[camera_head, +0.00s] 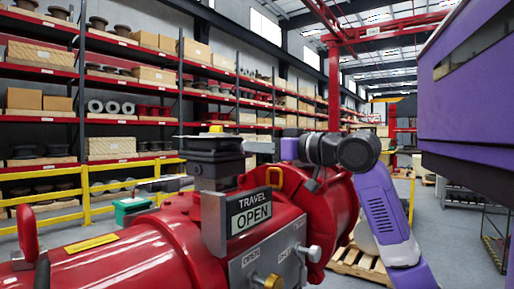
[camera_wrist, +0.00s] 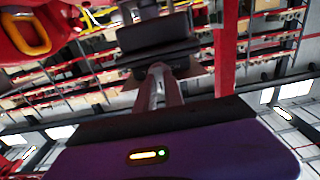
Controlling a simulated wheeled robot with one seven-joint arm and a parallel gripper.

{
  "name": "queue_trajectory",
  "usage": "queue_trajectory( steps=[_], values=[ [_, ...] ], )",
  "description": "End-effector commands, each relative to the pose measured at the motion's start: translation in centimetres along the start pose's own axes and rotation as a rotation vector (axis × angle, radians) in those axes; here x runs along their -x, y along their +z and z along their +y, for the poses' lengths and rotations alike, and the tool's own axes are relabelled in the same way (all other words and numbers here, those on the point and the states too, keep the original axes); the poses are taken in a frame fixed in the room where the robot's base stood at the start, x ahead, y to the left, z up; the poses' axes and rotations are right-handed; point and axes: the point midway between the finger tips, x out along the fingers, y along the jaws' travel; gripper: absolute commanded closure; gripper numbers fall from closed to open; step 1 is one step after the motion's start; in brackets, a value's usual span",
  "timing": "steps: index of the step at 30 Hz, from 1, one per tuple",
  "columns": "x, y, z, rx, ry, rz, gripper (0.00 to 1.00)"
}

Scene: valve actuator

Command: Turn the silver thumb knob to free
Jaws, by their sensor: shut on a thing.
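My gripper (camera_wrist: 160,72) is at the side of a black housing (camera_head: 213,158) on top of the red valve actuator (camera_head: 160,243). In the wrist view its two fingers are shut, with a narrow silver piece (camera_wrist: 157,92) between them, apparently the silver thumb knob. The fingers point at the black housing (camera_wrist: 156,42), and the knob is mostly hidden by them. In the head view my gripper comes in from the right, and its fingertips are too small to make out. No mark for free can be read.
A "TRAVEL OPEN" sign (camera_head: 250,212) stands in front of the housing. Below it, a grey plate carries a brass knob (camera_head: 272,282) and another silver knob (camera_head: 314,253). Stocked shelves (camera_head: 130,80) and a yellow rail (camera_head: 88,198) stand behind.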

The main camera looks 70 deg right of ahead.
Motion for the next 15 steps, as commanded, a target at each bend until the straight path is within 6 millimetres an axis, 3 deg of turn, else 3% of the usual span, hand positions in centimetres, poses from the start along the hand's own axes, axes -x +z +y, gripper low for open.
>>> queue_trajectory(
  steps=[15],
  values=[
    [0.03, 0.24, -0.11, 0.147, -0.001, 0.003, 1.0]
  ],
)
